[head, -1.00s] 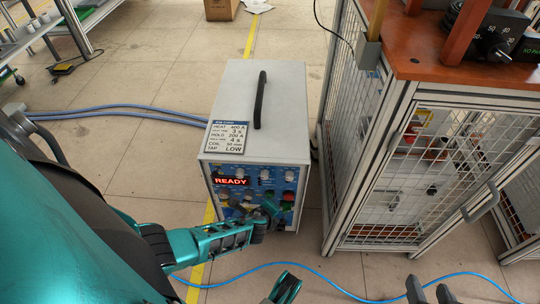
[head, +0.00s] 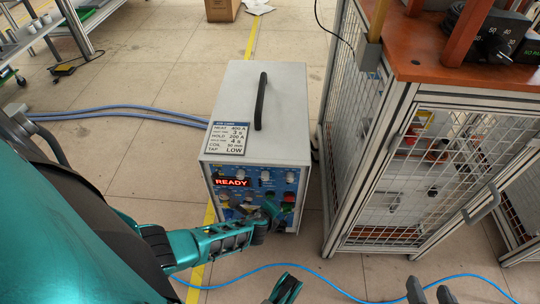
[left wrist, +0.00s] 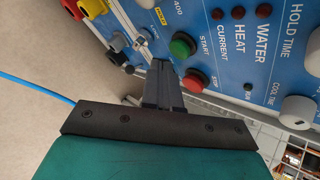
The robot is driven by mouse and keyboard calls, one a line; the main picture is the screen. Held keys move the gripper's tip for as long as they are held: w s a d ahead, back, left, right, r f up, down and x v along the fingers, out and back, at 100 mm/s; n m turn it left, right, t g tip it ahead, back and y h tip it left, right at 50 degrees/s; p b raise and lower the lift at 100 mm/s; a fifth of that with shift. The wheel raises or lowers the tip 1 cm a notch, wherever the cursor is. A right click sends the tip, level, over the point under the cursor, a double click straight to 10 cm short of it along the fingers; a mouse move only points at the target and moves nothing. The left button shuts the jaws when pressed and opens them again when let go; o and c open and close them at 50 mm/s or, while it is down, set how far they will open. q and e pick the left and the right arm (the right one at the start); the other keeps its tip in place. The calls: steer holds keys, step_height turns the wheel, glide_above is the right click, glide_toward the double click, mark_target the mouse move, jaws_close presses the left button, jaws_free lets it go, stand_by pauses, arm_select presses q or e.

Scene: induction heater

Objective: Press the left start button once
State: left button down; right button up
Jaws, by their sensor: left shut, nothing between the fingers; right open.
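The grey heater box (head: 285,85) stands on the floor with a blue front panel and a lit red READY display (head: 232,182). Its green START button (left wrist: 182,46) shows in the left wrist view, with the red STOP button (left wrist: 195,80) beside it. My left gripper (head: 268,211) is in front of the lower panel. In the left wrist view its shut, empty fingers (left wrist: 160,66) end close beside the green button; I cannot tell whether they touch it. My right gripper (head: 430,292) is open and empty at the bottom edge of the head view.
Red, yellow and grey connectors (left wrist: 95,8) and small switches sit on the panel near my left fingers. A wire-mesh cabinet (head: 385,180) with an orange-brown top stands right of the heater. Blue cables (head: 120,110) run across the floor.

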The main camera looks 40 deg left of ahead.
stand_by(0.7)
arm_select(q)
steer(key=shift+w+a, duration=0.2)
steer(key=shift+w, duration=0.15)
steer(key=shift+w+a, duration=0.25)
steer(key=shift+w, duration=0.15)
stand_by(0.7)
steer(key=shift+s, duration=0.1)
steer(key=shift+s+d, duration=0.45)
steer(key=shift+s, duration=0.2)
steer(key=shift+s, duration=0.1)
